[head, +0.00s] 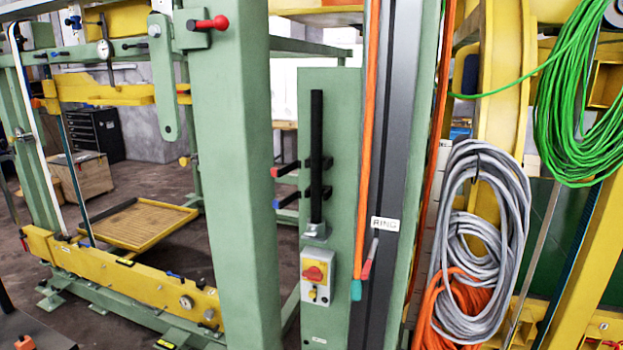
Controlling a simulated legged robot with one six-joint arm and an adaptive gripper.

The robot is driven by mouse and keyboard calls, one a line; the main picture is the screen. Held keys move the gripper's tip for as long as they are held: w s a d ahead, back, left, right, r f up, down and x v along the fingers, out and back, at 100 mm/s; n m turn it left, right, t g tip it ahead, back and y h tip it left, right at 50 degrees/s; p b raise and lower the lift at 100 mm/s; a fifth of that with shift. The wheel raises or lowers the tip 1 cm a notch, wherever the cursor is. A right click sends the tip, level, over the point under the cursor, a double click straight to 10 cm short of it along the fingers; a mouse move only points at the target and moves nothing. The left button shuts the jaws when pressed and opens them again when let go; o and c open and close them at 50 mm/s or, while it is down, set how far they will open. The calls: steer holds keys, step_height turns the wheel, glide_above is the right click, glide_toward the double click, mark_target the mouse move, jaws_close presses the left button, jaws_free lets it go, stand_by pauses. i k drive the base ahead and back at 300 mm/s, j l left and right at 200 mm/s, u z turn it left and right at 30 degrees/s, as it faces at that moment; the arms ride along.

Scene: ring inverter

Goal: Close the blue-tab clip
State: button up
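A black clip-like fitting with a blue tab (277,204) sits at the lower part of a black vertical bar (316,130). Its tab sticks out to the left. A similar fitting with a red tab (275,172) sits just above it. The bar is fixed to a green panel (335,265). The fittings are small here, and I cannot tell whether the blue-tab one is open or closed. My gripper is not in view.
A thick green post (235,180) stands just left of the clips. To the right are an orange strip (370,110) and hanging grey (480,250) and green (580,100) cables.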

mark_target(276, 204)
steer(key=k+j+z, duration=0.15)
steer(key=j, duration=0.25)
steer(key=k+j+z, duration=0.15)
steer(key=k+j, duration=0.2)
steer(key=j+z, duration=0.15)
steer(key=j, duration=0.25)
steer(key=k+j+z, duration=0.15)
steer(key=j, duration=0.25)
steer(key=i+j+z, duration=0.15)
steer(key=j, duration=0.25)
steer(key=i+j+z, duration=0.15)
steer(key=j, duration=0.25)
steer(key=i+j+z, duration=0.15)
steer(key=j, duration=0.25)
steer(key=j+z, duration=0.1)
steer(key=j, duration=0.3)
steer(key=k, duration=0.05)
